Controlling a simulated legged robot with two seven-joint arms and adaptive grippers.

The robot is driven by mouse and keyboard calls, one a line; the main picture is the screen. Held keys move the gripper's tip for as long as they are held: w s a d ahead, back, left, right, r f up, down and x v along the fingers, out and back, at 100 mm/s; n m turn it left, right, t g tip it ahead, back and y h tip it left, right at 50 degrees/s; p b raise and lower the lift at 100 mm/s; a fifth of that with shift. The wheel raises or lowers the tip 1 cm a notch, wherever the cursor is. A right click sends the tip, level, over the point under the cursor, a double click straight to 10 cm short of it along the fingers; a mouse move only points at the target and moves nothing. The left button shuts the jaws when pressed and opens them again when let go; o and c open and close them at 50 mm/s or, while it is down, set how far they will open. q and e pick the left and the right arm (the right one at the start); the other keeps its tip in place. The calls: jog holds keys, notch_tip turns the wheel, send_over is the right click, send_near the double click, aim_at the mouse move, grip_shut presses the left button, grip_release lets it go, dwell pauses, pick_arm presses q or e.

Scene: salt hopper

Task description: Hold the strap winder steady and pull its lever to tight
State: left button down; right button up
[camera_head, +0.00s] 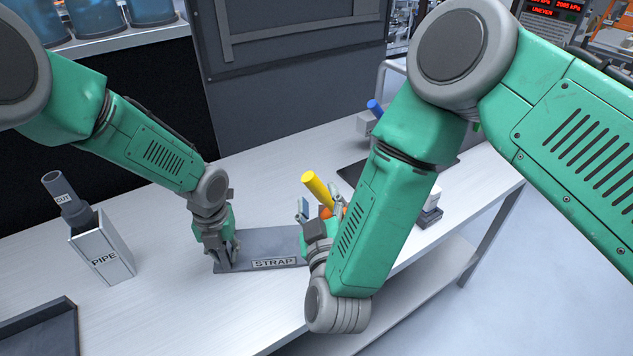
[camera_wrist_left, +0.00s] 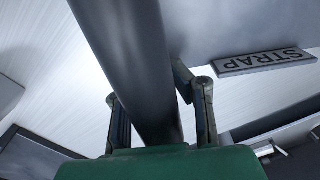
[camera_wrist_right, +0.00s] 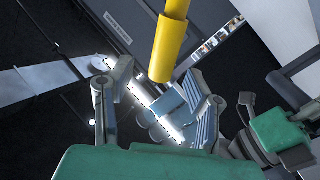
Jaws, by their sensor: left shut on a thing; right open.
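The strap winder has a dark grey base (camera_head: 280,242) with a STRAP label, lying on the bench; the label also shows in the left wrist view (camera_wrist_left: 265,61). My left gripper (camera_head: 228,258) is shut on a dark grey bar (camera_wrist_left: 125,50) at the winder's left end. The yellow lever (camera_head: 318,188) slants up to the left above the base's right end. My right gripper (camera_head: 321,212) is open at the lever's lower part. In the right wrist view the lever (camera_wrist_right: 170,45) ends in front of the open fingers (camera_wrist_right: 155,105). My right arm hides the winder's right side.
A box labelled PIPE (camera_head: 103,252) with a grey CUT handle (camera_head: 66,195) stands at left. A dark tray (camera_head: 45,330) lies at the front left corner. A blue-handled device (camera_head: 375,108) stands behind my right arm. The bench between the PIPE box and winder is clear.

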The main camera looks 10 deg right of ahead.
aim_at(316, 188)
jog(key=w, duration=0.5)
jog(key=shift+d, duration=0.15)
